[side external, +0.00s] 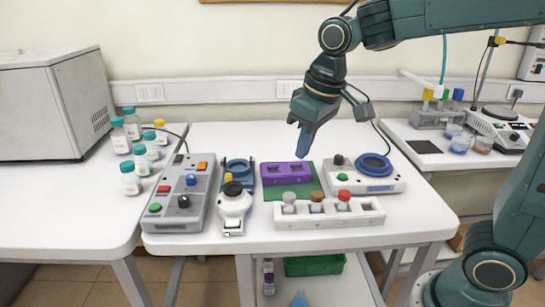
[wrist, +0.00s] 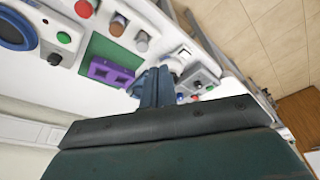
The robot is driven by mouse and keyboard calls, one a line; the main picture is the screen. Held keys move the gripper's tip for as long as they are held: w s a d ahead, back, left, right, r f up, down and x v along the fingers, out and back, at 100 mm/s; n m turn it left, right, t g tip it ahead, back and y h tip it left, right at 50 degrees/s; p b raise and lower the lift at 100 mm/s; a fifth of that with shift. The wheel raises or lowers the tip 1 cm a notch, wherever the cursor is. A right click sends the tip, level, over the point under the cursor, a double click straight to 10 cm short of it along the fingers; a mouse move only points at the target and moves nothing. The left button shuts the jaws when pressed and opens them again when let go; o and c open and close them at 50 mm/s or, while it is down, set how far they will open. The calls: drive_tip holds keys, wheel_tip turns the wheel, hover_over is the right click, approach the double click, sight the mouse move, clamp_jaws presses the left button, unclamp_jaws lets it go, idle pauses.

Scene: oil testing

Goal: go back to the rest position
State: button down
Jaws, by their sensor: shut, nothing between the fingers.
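My gripper (side external: 303,148) hangs above the back of the middle table, its fingers together, pointing down over the purple rack. It holds nothing. In the wrist view its closed fingers (wrist: 157,82) show in the middle. The purple rack (side external: 286,173) stands on a green mat (side external: 301,190) below my gripper; it also shows in the wrist view (wrist: 110,72). A white rack (side external: 330,217) in front holds vials with grey, brown and red caps.
A control box (side external: 180,200) with coloured buttons and a white device (side external: 235,202) stand left of the mat. A device with a blue ring (side external: 373,165) stands right. Several teal-capped bottles (side external: 130,180) stand on the left table. The air around my gripper is clear.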

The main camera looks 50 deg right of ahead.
drive_tip(key=s+d+t, duration=0.1)
drive_tip(key=s+d, duration=0.1)
drive_tip(key=s, duration=0.6)
drive_tip(key=s+d+f+m+t, duration=0.1)
drive_tip(key=s+d, duration=0.1)
drive_tip(key=s, duration=0.6)
drive_tip(key=shift+s+d+m+t, duration=0.3)
drive_tip(key=shift+t, duration=0.1)
